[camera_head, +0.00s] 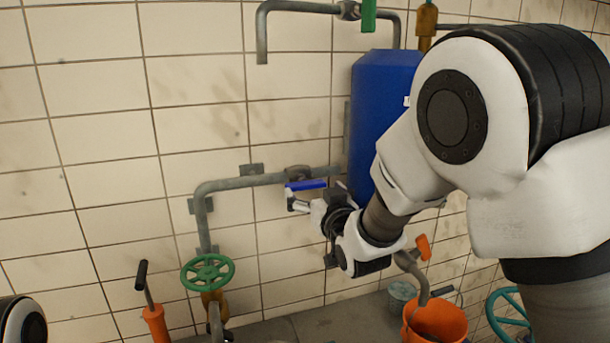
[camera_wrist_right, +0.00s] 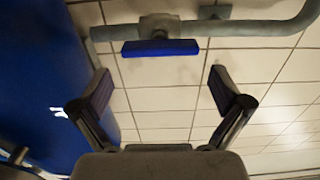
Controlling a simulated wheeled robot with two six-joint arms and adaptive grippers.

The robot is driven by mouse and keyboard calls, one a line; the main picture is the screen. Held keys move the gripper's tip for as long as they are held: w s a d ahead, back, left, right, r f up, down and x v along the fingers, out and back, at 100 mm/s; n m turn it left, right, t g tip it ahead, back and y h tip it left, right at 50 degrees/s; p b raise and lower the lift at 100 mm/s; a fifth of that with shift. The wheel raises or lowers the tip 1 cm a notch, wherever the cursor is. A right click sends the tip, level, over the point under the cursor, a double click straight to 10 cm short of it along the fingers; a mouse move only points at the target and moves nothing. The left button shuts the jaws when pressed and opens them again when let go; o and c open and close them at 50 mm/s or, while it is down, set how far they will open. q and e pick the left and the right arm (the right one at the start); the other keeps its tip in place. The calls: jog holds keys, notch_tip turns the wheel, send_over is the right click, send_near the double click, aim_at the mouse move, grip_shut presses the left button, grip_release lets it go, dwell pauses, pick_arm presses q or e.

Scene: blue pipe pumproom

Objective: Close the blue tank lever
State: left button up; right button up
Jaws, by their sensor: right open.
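The blue tank lever (camera_head: 306,185) is a short blue bar on the grey pipe left of the blue tank (camera_head: 378,105). In the right wrist view the lever (camera_wrist_right: 160,47) lies roughly parallel to the pipe, just beyond my fingertips and between them sideways. My right gripper (camera_head: 314,197) is open and empty in front of the pipe. Its two spread fingers also show in the right wrist view (camera_wrist_right: 160,85), with a gap between them and the lever. My arm hides part of the tank in the head view. My left gripper is not in view.
The grey pipe (camera_head: 235,183) bends down to a green handwheel (camera_head: 208,272). An orange bucket (camera_head: 437,322) and teal wheel (camera_head: 507,310) are at lower right. Tiled wall lies close behind.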

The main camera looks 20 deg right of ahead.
aim_at(308, 186)
jog(key=shift+w+r+p, duration=0.2)
jog(key=shift+w+p, duration=0.15)
jog(key=shift+w, duration=0.25)
jog(key=shift+w+r+p, duration=0.15)
jog(key=shift+w+p, duration=0.15)
jog(key=shift+w, duration=0.25)
jog(key=w, duration=0.1)
jog(key=w+f, duration=0.1)
jog(key=w, duration=0.1)
jog(key=shift+w+a+f, duration=0.1)
jog(key=shift+w+f, duration=0.1)
jog(key=shift+f, duration=0.1)
jog(key=shift+w+f, duration=0.1)
jog(key=shift+w, duration=0.15)
jog(key=shift+s, duration=0.25)
jog(key=shift+s+r, duration=0.35)
jog(key=shift+s, duration=0.05)
jog(key=c, duration=0.5)
jog(key=shift+c, duration=1.4)
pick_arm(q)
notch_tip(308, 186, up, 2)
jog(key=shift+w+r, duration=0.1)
